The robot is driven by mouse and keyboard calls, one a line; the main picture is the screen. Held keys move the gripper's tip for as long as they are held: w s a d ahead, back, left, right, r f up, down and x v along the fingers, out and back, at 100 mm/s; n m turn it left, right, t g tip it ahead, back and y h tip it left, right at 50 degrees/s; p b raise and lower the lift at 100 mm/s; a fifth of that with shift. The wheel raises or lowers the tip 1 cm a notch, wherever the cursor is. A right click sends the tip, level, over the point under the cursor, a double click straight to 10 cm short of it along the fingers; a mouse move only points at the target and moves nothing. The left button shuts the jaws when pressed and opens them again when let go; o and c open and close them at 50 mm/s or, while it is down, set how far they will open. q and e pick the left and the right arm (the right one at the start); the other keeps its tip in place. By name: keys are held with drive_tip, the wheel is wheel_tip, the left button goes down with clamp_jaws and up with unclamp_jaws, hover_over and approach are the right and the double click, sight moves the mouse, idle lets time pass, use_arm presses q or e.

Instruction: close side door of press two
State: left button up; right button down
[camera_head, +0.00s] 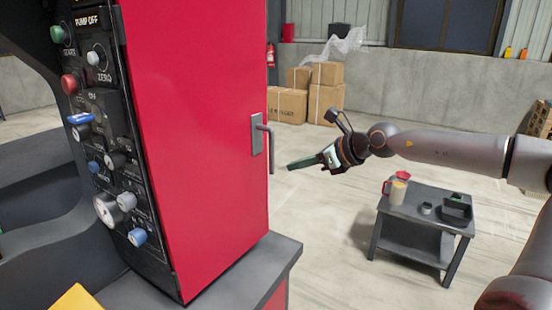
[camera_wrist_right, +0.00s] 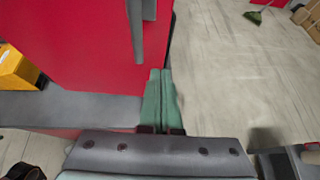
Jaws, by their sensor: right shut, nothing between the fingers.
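The press's red side door (camera_head: 195,130) fills the left middle of the head view, next to the black control panel. I see no gap along its edge by the panel. Its grey bar handle (camera_head: 266,148) stands out near the right edge. My right gripper (camera_head: 290,167) is shut and empty, to the right of the handle and apart from it in the picture. In the right wrist view the green fingers (camera_wrist_right: 161,72) lie together, with the red door (camera_wrist_right: 75,45) and grey handle (camera_wrist_right: 136,28) ahead. My left gripper is not in view.
The black control panel (camera_head: 110,150) has knobs and buttons. A grey ledge (camera_head: 240,275) juts out below the door. A small grey table (camera_head: 425,235) with a jug (camera_head: 397,190) stands at the right. Cardboard boxes (camera_head: 290,103) stand by the back wall. Open floor lies between.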

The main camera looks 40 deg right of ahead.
sight(266, 166)
drive_tip(key=w+p, duration=0.2)
drive_tip(key=w, duration=0.1)
drive_tip(key=w+a+f+p, duration=0.1)
drive_tip(key=w, duration=0.1)
drive_tip(key=shift+f, duration=0.1)
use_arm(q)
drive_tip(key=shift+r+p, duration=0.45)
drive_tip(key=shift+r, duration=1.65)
use_arm(e)
drive_tip(key=shift+w+a+f, duration=0.15)
drive_tip(key=shift+w+f, duration=0.05)
drive_tip(key=shift+w, duration=0.6)
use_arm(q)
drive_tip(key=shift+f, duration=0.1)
